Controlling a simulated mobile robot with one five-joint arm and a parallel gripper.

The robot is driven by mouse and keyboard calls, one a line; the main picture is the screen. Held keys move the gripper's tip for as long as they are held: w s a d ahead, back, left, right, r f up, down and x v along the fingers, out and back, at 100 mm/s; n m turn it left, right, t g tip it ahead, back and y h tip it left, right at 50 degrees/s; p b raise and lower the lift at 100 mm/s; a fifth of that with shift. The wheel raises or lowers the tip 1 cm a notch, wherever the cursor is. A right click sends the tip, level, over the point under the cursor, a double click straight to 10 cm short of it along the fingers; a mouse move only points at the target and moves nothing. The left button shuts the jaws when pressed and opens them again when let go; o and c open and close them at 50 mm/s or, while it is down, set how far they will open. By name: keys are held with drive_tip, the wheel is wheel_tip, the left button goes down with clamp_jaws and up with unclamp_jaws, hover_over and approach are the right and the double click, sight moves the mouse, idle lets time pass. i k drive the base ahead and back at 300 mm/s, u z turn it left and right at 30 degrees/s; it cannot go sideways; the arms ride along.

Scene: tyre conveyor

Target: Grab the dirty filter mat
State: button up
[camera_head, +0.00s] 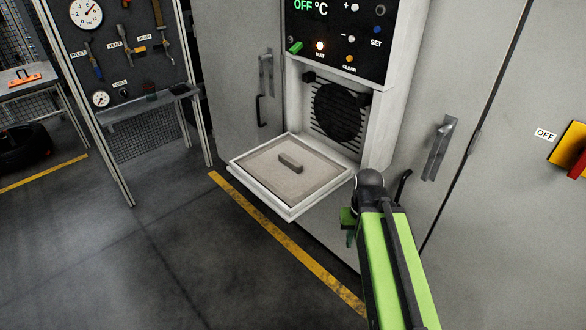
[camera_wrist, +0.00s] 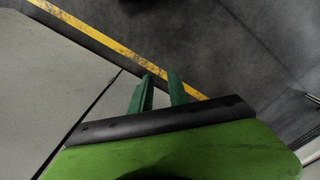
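The dirty filter mat (camera_head: 265,170) is a flat grey-beige square with a raised block handle (camera_head: 290,163) in its middle. It lies in a white fold-down frame (camera_head: 290,213) that sticks out from the cabinet, below the control panel. My gripper (camera_head: 349,235) is just right of the frame's right corner and points down, apart from the mat. My arm partly hides it there. In the wrist view my gripper (camera_wrist: 161,75) shows two green fingers with a gap between them and nothing held. The mat is not in the wrist view.
Behind the frame is a dark round fan grille (camera_head: 340,108). The grey cabinet door (camera_head: 460,100) with a handle stands close to my arm. A tool board (camera_head: 120,50) with a shelf stands at left. A yellow floor line (camera_head: 280,238) runs below the frame; the floor is clear.

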sight(291, 170)
drive_tip(key=u, duration=0.35)
drive_tip(key=k, duration=1.3)
drive_tip(key=u, duration=1.1)
drive_tip(key=i, duration=2.75)
drive_tip(key=z, duration=0.55)
drive_tip(key=k, duration=0.85)
drive_tip(key=z, duration=0.1)
drive_tip(key=i, duration=0.95)
drive_tip(key=u, duration=0.1)
